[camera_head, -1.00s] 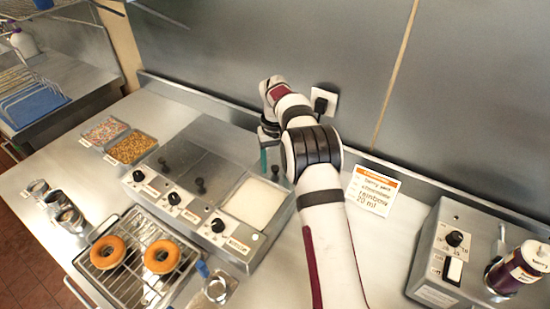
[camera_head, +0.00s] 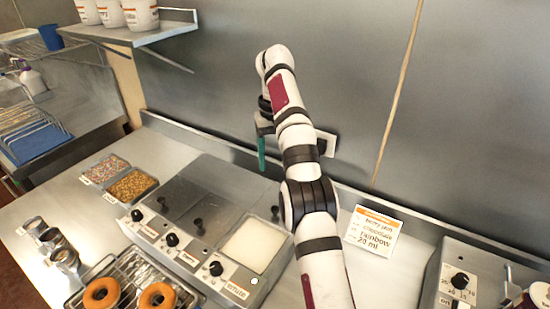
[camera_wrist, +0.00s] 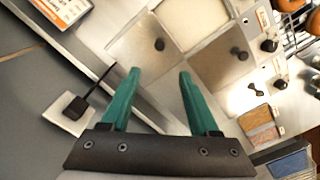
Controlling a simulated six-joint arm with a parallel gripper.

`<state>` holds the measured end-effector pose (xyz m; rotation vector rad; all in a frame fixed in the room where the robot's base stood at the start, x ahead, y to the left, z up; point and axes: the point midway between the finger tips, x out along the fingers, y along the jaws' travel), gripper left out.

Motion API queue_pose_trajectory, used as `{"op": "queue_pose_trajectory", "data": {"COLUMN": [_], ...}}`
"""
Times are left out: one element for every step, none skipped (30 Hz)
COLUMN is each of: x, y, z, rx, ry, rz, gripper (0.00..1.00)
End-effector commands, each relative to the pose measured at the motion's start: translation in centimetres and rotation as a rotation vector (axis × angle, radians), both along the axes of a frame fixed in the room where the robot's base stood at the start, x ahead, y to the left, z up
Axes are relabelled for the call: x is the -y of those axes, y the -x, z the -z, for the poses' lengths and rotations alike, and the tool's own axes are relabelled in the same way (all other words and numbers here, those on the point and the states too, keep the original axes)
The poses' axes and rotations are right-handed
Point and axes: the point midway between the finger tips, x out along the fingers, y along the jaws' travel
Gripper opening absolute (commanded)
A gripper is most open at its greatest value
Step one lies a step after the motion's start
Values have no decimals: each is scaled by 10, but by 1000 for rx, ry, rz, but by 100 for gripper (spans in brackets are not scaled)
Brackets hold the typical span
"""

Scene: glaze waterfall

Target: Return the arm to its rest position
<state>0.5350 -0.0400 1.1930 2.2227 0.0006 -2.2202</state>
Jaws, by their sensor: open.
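My gripper (camera_wrist: 158,88) shows in the wrist view with its two green fingers spread apart and nothing between them. In the head view my gripper (camera_head: 261,152) hangs from the raised white arm, above the back edge of the glaze warmer (camera_head: 200,182). The fingers point down and touch nothing that I can see. In the wrist view the metal lids of the warmer (camera_wrist: 150,45) lie below and beyond the fingertips.
Two donuts (camera_head: 101,293) sit on a wire rack at the front left. Sprinkle trays (camera_head: 132,185) stand left of the warmer. An order card (camera_head: 373,232) leans by the wall, right of my arm. A plugged-in outlet (camera_wrist: 68,112) is close to the gripper. A dispenser (camera_head: 462,280) stands at the right.

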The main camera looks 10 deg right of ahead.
Motion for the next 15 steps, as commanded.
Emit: {"op": "queue_pose_trajectory", "data": {"x": [0, 0, -1, -1, -3, -5, -8, -11, -17, -21, -25, -31, -35, -40, -45], "y": [0, 0, 2, 5, 9, 20, 31, 44, 67, 86, 106, 135, 158, 182, 215], "z": [0, 0, -3, -7, -13, -24, -34, -43, -54, -60, -64, -66, -66, -63, -57], "rx": [0, 0, -1, -3, -5, -10, -14, -18, -22, -25, -28, -31, -33, -36, -38], "ry": [0, 0, 0, -1, -1, -3, -6, -10, -16, -21, -28, -39, -48, -58, -70], "rz": [0, 0, 2, 5, 11, 22, 33, 47, 70, 89, 109, 139, 163, 189, 225], "gripper": [61, 61, 61, 61, 61, 61, 61, 61, 61, 61, 61, 61, 61, 61, 61]}}
